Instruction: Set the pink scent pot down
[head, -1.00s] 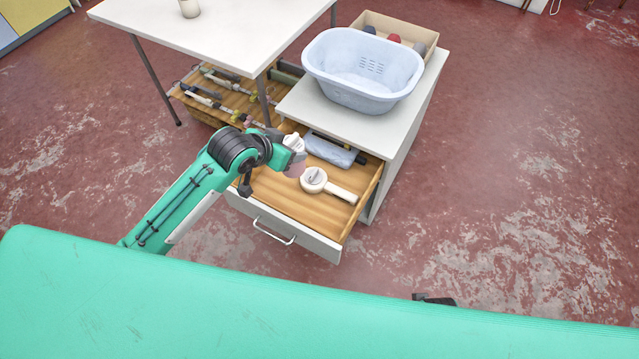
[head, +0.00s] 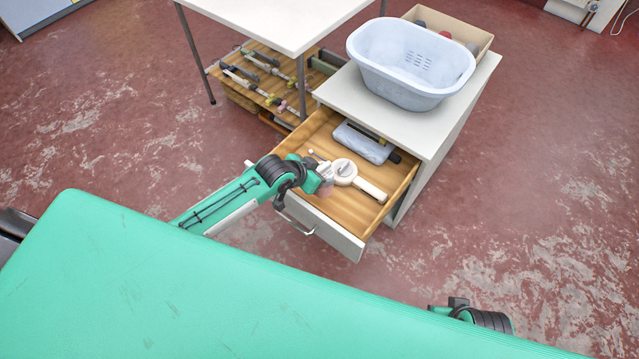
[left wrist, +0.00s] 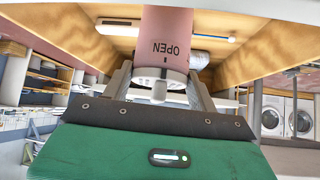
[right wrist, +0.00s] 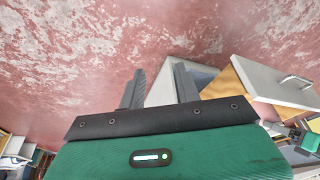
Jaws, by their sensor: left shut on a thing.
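The pink scent pot (left wrist: 167,35) hangs in the left wrist view with its "OPEN" lettering upside down. My left gripper (left wrist: 160,90) is shut on its pale, knobbed end. In the head view my left gripper (head: 322,178) holds the pot (head: 326,189) near the front of the open wooden drawer (head: 318,130). I cannot tell how far the pot is above the drawer floor. The gripper hides part of the pot. My right gripper (right wrist: 160,88) is open and empty in the right wrist view.
A white round-headed tool with a handle (head: 370,188) lies in the drawer close to the pot. A blue-grey packet (head: 362,143) lies farther back. A pale blue basin (head: 405,85) and a cardboard box (head: 484,38) stand on the cabinet top (head: 420,130).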

